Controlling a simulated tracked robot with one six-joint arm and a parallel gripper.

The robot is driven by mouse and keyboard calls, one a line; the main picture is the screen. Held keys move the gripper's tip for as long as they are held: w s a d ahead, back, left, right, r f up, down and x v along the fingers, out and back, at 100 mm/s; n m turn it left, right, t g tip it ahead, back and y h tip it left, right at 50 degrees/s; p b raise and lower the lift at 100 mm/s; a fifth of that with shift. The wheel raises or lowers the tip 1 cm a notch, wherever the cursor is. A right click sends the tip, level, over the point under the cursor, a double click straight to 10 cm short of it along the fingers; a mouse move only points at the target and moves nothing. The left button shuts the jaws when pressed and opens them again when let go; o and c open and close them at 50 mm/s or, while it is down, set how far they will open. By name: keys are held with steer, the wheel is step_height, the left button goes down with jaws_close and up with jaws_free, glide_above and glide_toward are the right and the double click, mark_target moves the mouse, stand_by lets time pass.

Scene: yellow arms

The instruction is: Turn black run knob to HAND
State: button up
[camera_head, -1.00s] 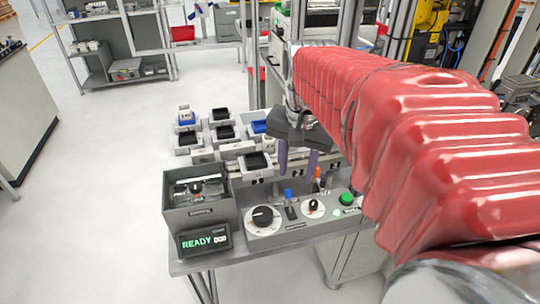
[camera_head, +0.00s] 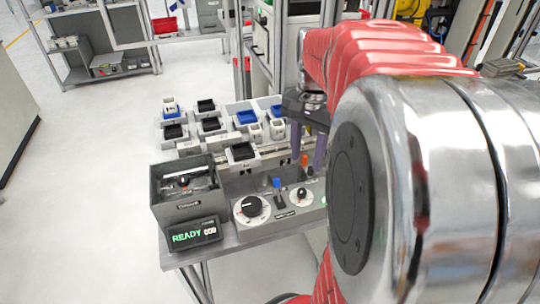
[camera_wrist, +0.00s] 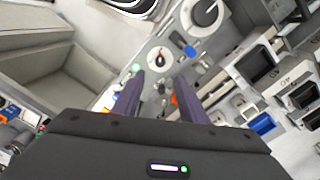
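The grey control panel (camera_head: 270,226) carries a large black knob (camera_head: 251,207) on a white dial and a smaller black knob (camera_head: 301,194) on a white dial. A blue-tipped switch (camera_head: 278,184) stands between them. Dial lettering is too small to read, so I cannot tell which knob is the run knob. My gripper (camera_head: 308,160) is open and empty above the panel's back right. In the wrist view, the small knob (camera_wrist: 158,60) lies just beyond and between my two purple fingertips (camera_wrist: 158,80), apart from them. The large knob (camera_wrist: 205,14) is at the top.
A grey open box (camera_head: 184,194) and a display reading READY (camera_head: 193,234) stand left of the panel. Several block fixtures with black and blue tops (camera_head: 210,125) are behind. An orange-tipped switch (camera_head: 304,160) stands near my fingers. A green button (camera_wrist: 136,68) shows in the wrist view.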

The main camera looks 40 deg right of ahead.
mark_target(303, 191)
step_height(303, 191, down, 12)
stand_by(0.6)
steer(key=shift+c, duration=0.6)
jaws_close()
steer(key=shift+d, duration=0.1)
